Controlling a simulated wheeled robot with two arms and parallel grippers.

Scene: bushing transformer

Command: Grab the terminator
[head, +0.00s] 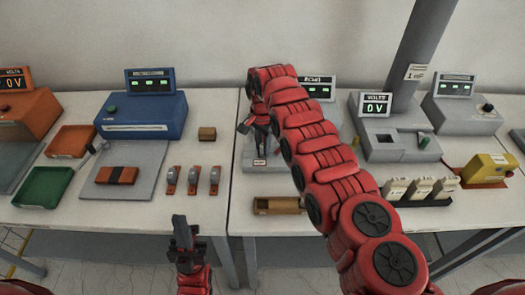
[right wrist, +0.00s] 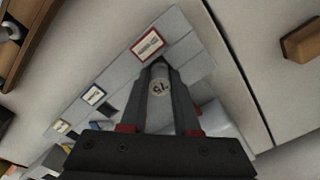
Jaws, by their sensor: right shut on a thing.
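A grey cylindrical piece with a round pale label, which looks like the terminator (right wrist: 159,88), sits between the fingers of my right gripper (right wrist: 162,80) in the right wrist view. The gripper is shut on it. Below it is a grey stepped holder (right wrist: 125,70) with red, blue and yellow framed labels.
A wooden tray (head: 278,206) lies in front of the holder, and a small wooden block (head: 207,133) is to its left. Several white pieces stand in a black rack (head: 418,193) at right. A blue meter box (head: 143,115) stands on the left table.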

